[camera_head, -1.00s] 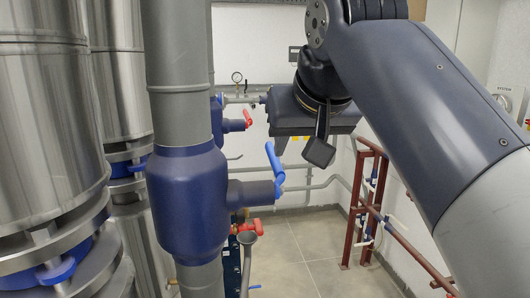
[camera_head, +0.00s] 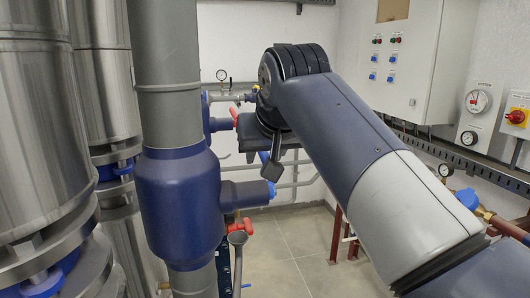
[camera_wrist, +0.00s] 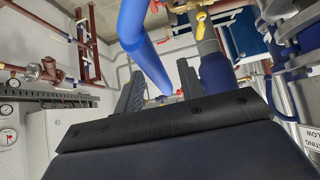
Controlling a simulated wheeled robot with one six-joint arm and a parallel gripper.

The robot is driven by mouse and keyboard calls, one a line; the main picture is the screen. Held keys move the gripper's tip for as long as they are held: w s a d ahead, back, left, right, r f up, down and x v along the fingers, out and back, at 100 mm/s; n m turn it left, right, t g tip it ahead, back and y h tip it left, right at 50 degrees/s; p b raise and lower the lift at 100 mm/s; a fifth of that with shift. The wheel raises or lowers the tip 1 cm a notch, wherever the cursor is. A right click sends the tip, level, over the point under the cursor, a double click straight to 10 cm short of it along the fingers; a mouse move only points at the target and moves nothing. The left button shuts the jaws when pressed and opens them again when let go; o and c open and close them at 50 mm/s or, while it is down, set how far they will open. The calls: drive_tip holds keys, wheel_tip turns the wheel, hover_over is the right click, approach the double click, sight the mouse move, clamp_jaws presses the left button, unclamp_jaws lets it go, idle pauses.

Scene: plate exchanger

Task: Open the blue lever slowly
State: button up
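The blue lever (camera_wrist: 146,48) is large in the wrist view, running from the top edge down between my fingers. In the head view only a small blue part of the lever (camera_head: 271,188) shows at the end of a dark blue valve stub (camera_head: 245,194); the rest is hidden behind my wrist. My gripper (camera_wrist: 160,68) is open. Its two dark fingers stand apart, one on each side of the lever in the picture, with gaps visible. I cannot tell whether either finger touches it.
A thick blue-jacketed pipe (camera_head: 180,205) stands left of the lever. Red-handled valves are above (camera_head: 234,116) and below (camera_head: 242,226) it. A white control cabinet (camera_head: 412,60) and gauges line the right wall. Open tiled floor (camera_head: 300,255) shows below.

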drive_tip(key=shift+c, duration=0.6)
clamp_jaws()
